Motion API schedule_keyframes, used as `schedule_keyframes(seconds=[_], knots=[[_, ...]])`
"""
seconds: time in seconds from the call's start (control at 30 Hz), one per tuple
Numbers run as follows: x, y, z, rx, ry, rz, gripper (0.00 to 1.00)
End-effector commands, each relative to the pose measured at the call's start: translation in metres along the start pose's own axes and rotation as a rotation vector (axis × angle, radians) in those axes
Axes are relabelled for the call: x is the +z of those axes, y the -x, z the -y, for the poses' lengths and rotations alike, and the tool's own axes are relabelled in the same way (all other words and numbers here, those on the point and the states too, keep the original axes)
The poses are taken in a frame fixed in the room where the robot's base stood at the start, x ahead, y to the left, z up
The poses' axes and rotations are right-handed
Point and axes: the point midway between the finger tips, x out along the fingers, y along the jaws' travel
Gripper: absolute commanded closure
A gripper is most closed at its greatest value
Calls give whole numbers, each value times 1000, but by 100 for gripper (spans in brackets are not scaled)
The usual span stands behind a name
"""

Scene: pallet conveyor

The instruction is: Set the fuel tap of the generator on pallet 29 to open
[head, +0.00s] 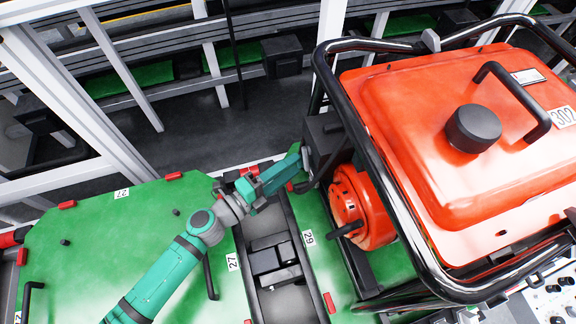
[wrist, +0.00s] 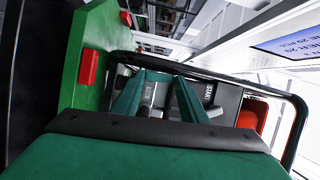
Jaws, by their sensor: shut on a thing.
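The orange generator (head: 430,130) with a black tube frame stands on the green pallet 29 (head: 318,262). My gripper (head: 300,158) reaches in at its left side, beside the black engine part near the frame. In the wrist view my gripper (wrist: 160,88) has its two teal fingers reaching through the frame toward a dark panel with white lettering. A small grey part, which looks like the lever of the fuel tap (wrist: 148,96), is between the fingers, and they are shut on it. The fingers and the frame hide most of the tap, so its setting cannot be read.
Green pallet 27 (head: 110,240) lies to the left, across a grey conveyor gap (head: 268,262). The black frame tube (head: 383,190) is close to my gripper. A recoil starter housing (head: 358,210) sits just below. White posts and rails stand behind.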

Motion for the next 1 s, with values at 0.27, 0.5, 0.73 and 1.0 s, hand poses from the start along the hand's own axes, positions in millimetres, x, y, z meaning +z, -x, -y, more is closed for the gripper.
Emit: schedule_keyframes(seconds=[0.27,0.5,0.73,1.0], knots=[[1,1,-2,-29,-72,5,83],[1,2,-2,-33,-86,5,83],[1,1,-2,-33,-85,4,83],[-1,0,-2,-34,-84,-1,42]])
